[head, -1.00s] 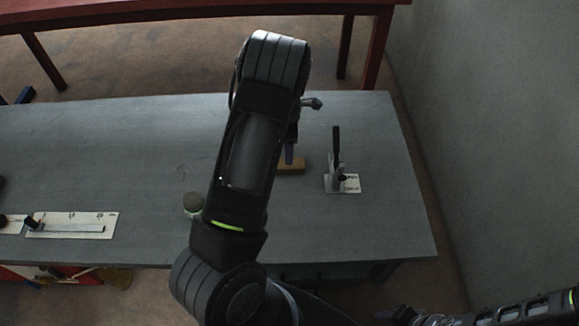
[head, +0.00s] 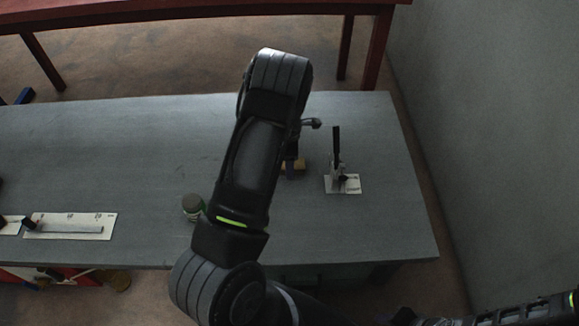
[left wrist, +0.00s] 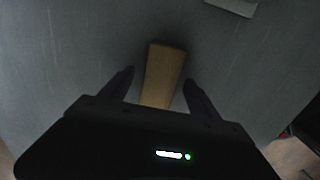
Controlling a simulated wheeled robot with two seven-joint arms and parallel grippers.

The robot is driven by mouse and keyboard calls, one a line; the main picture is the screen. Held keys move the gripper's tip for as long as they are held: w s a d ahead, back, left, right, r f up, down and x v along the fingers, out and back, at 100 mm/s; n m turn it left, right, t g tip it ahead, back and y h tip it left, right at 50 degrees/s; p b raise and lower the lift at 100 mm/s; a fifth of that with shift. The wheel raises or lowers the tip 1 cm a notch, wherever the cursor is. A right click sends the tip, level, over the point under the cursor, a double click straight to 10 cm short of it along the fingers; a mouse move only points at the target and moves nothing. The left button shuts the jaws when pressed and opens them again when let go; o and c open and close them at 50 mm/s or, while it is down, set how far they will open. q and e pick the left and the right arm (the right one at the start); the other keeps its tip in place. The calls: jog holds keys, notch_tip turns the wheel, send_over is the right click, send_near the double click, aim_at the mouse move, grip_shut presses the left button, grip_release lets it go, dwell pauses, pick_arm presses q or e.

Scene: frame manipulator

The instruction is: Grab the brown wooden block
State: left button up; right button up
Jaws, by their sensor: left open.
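The brown wooden block (head: 300,167) lies on the grey table, mostly hidden behind my left arm and gripper in the head view. In the left wrist view the block (left wrist: 164,70) is a long tan piece lying between my two fingers. My left gripper (left wrist: 159,78) is open, with one finger on each side of the block and a gap on both sides. In the head view the left gripper (head: 291,166) is low over the block. My right gripper is out of view; only part of my right arm shows at the bottom right.
A white plate with a bar (head: 70,236) lies at the table's left. The far right of the table is clear.

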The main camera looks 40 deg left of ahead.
pick_arm(q)
jog(key=shift+f, duration=0.35)
dwell(0.3)
jog(key=c, duration=1.5)
